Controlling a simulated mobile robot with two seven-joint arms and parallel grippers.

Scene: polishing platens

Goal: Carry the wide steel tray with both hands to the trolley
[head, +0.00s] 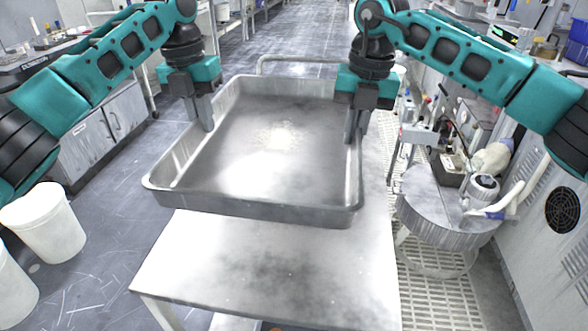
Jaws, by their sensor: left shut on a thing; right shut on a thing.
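The wide steel tray (255,208) is in the middle of the head view, empty, with its near edge over the light metal top (270,265). I cannot tell whether it rests on that top or is held just above it. My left gripper (206,122) is shut on the tray's left wall. My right gripper (352,134) is shut on the tray's right wall. The fingers hide small parts of both walls. A metal rail or handle (300,58) shows beyond the tray's far edge; I cannot tell whether it belongs to the trolley.
White buckets (45,225) stand on the floor at the left, near grey cabinets (105,125). A round metal-topped stand (440,200) with equipment is at the right, beside a floor grating (440,295). An open aisle (300,25) runs away at the back.

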